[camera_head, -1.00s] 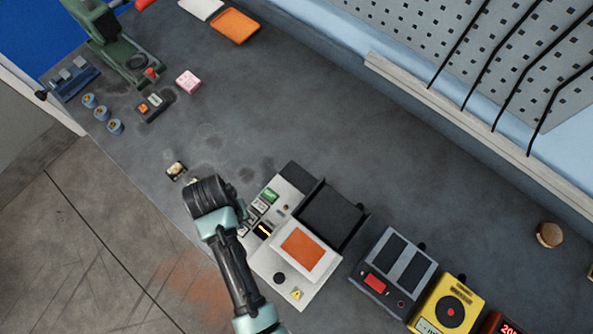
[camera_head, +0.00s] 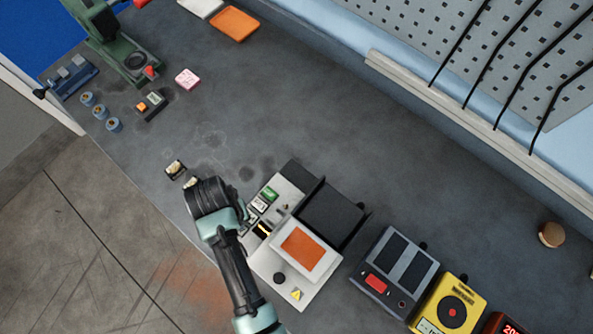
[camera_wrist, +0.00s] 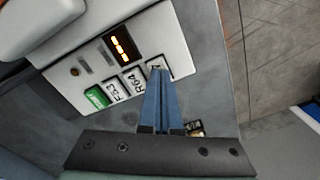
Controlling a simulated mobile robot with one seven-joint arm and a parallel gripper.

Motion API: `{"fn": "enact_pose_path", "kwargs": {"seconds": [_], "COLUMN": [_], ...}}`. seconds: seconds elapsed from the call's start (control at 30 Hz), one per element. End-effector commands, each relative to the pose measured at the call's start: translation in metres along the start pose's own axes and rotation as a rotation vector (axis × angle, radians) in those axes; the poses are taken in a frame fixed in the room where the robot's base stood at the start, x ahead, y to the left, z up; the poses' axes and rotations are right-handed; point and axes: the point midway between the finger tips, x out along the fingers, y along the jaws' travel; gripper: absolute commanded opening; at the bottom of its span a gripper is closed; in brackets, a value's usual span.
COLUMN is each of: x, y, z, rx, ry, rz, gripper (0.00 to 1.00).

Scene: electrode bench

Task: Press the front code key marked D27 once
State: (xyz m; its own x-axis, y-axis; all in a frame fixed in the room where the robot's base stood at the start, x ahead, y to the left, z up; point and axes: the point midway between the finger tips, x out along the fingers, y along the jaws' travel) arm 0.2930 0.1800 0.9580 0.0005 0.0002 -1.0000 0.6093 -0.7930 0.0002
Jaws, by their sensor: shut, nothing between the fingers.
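The keyed device (camera_head: 316,288) is a white-grey box with an orange panel, standing at the bench's front edge. In the wrist view its front panel (camera_wrist: 177,45) carries a lit orange display (camera_wrist: 121,46) and a row of keys: a green key (camera_wrist: 95,97), one that seems to read E53 (camera_wrist: 116,91), one that seems to read R64 (camera_wrist: 134,80), and an end key (camera_wrist: 156,64). My gripper (camera_wrist: 158,73) is shut and empty, its blue fingertips over or at the end key. They hide most of its marking; I cannot tell whether they touch. No D27 is readable. The fingers are hidden in the head view.
A dark grey device (camera_head: 394,273) and a yellow device (camera_head: 450,306) stand to the right. A small dark block (camera_head: 175,168) lies left of my wrist. A pink block (camera_head: 187,79), a two-button box (camera_head: 150,105) and a green machine (camera_head: 125,55) are farther back left. The bench middle is clear.

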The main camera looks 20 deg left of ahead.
Motion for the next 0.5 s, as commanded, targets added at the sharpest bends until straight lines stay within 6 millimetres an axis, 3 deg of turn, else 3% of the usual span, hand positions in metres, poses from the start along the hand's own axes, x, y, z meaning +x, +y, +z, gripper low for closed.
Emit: {"fn": "enact_pose_path", "kwargs": {"seconds": [0.27,0.5], "x": [0.002,-0.013], "y": [0.000,0.001], "z": [0.000,0.000], "rx": [0.000,0.002], "ry": [-0.001,-0.001], "rz": [0.000,0.000], "gripper": [0.00,0.00]}}
